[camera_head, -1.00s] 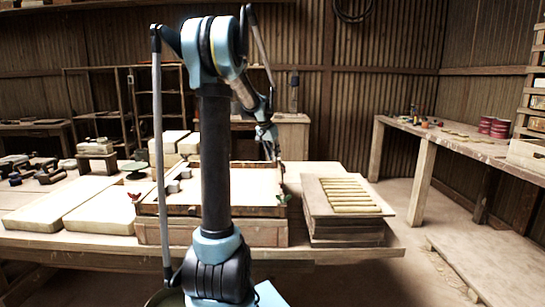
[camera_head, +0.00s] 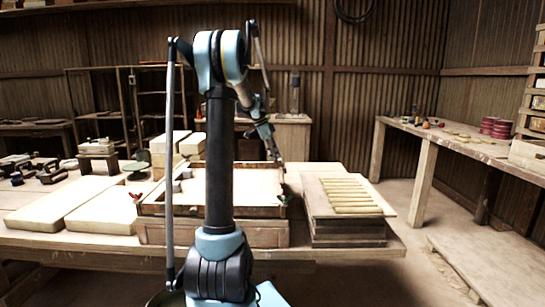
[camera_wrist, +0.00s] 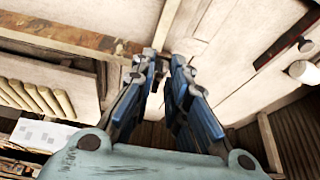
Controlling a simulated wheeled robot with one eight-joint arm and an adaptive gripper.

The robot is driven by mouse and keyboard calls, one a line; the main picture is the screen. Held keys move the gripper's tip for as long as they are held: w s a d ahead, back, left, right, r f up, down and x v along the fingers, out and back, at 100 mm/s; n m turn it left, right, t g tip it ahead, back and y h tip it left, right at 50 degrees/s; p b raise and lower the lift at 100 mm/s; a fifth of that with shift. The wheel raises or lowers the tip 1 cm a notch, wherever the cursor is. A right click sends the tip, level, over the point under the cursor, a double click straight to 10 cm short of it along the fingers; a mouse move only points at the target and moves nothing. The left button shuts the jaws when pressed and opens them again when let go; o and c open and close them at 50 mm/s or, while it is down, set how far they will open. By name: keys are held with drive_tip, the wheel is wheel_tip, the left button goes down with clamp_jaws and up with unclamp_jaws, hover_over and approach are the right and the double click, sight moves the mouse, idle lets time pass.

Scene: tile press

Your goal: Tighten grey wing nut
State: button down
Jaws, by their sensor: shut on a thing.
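My gripper (camera_head: 279,162) is at the far right corner of the wooden press frame (camera_head: 215,210). In the wrist view, its two blue-and-black fingers (camera_wrist: 161,66) close in at the frame's corner, with a small grey piece between the tips. I take this as the grey wing nut; the fingers mostly hide it, and its turn cannot be told. A red wing nut (camera_head: 137,196) sits at the frame's near left corner. A green wing nut (camera_head: 285,198) sits at the near right corner.
A stack of boards with several tile strips (camera_head: 350,195) stands right of the press. Pale slabs (camera_head: 60,203) lie at the left, and small grey blocks (camera_head: 176,186) sit at the frame's left side. A side bench (camera_head: 450,138) stands far right.

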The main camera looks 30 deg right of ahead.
drive_tip(key=shift+w+d+m, duration=0.1)
drive_tip(key=shift+w+m, duration=0.05)
drive_tip(key=shift+m, duration=0.25)
drive_tip(key=c, duration=1.6)
unclamp_jaws()
drive_tip(key=shift+o, duration=0.2)
drive_tip(key=v, duration=1.1)
drive_tip(key=shift+w+r, duration=0.2)
drive_tip(key=shift+r, duration=0.2)
